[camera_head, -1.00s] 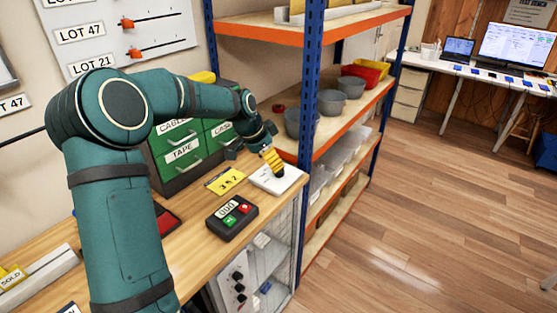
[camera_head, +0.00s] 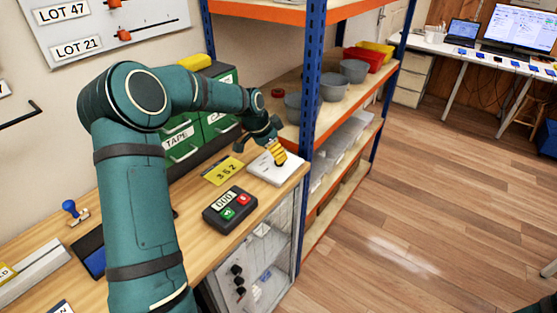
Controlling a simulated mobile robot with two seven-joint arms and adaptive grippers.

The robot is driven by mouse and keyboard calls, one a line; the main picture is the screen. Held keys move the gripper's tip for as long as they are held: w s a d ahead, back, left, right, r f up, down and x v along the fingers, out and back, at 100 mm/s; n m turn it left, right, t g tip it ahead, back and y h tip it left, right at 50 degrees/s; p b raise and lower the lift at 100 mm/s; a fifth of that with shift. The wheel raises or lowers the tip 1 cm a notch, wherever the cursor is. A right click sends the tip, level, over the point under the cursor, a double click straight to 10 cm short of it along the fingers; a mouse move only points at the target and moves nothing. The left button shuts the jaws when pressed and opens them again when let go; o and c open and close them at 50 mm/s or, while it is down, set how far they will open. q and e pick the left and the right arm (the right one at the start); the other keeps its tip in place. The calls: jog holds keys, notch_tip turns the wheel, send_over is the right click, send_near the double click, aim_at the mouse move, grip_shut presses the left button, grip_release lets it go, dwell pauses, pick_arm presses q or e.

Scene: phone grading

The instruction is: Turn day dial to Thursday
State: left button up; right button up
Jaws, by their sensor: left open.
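My left gripper (camera_head: 262,147) is at the far right end of the wooden bench, just above a white flat box (camera_head: 270,173). Its jaws are open. A yellow-and-black striped part (camera_head: 279,151) shows at its tip, over the back of the box; I cannot tell whether it touches the box. Small dark marks show on the box, too small to read. No dial marked with day names can be made out, and the gripper hides part of the box. My right gripper is not in view.
A black keypad (camera_head: 230,210) with green and red buttons and a yellow card (camera_head: 223,171) lie near the box. Green drawers (camera_head: 181,141) stand behind. The blue shelf post (camera_head: 308,130) rises close to the right. Black knobs (camera_head: 238,281) are on the cabinet front below.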

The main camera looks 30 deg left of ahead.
pick_arm(q)
jog(key=shift+x, duration=2)
grip_shut()
